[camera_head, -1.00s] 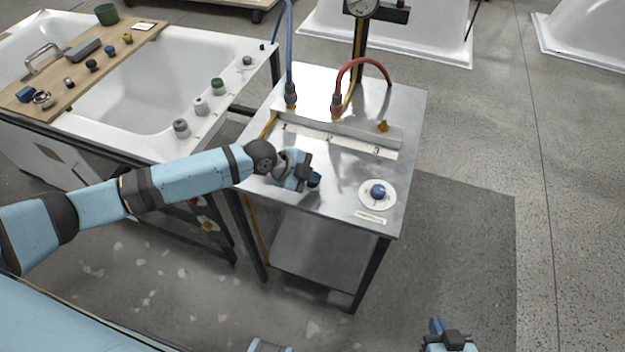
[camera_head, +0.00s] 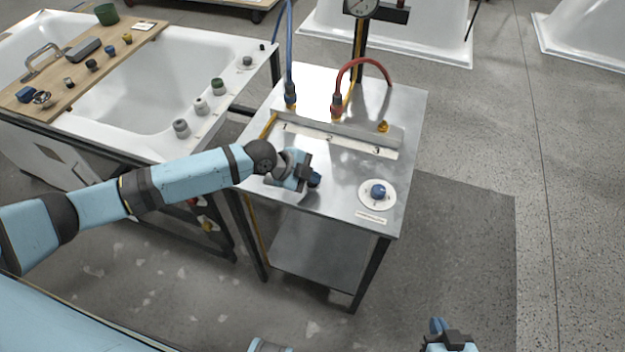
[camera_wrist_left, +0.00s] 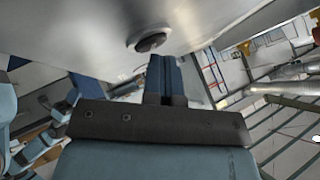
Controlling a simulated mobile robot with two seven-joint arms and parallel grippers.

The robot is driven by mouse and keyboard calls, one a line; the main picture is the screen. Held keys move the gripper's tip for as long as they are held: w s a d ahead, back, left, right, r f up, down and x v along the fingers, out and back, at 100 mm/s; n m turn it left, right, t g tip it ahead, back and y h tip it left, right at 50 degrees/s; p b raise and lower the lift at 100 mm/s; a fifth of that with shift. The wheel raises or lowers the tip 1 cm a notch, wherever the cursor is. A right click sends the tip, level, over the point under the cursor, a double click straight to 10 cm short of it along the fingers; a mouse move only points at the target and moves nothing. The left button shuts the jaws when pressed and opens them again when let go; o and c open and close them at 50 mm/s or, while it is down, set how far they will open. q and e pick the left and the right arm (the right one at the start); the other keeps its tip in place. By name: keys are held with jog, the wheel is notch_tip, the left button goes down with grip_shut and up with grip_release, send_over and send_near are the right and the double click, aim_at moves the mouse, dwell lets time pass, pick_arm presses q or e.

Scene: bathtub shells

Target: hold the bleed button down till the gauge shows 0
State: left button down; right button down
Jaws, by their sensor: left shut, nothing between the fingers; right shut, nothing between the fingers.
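The tabletop (camera_head: 345,180) of a metal cart holds a blue round button or knob (camera_head: 378,191) on a white disc, with a small label in front of it. My left gripper (camera_head: 313,179) is shut and empty, low over the tabletop to the left of that disc, apart from it. In the left wrist view, a dark round part in a pale ring (camera_wrist_left: 151,42) shows on the metal surface just beyond my shut fingers (camera_wrist_left: 166,72). The gauge (camera_head: 360,6) is cut off at the top edge and its reading is illegible. My right gripper (camera_head: 437,328) is shut at the bottom edge.
A strip numbered 1, 2, 3 (camera_head: 331,140) crosses the cart, with a blue hose (camera_head: 289,50), a red hose (camera_head: 358,62) and a yellow fitting (camera_head: 383,127) behind it. A bathtub (camera_head: 150,90) with a wooden board stands left. The tabletop right of my left gripper is clear up to the disc.

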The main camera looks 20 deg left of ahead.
aim_at(312, 184)
dwell(0.4)
pick_arm(q)
jog(key=shift+r+p, duration=0.6)
jog(key=shift+r, duration=0.25)
jog(key=shift+r+p, duration=1.85)
jog(key=shift+r, duration=0.75)
jog(key=shift+f, duration=0.1)
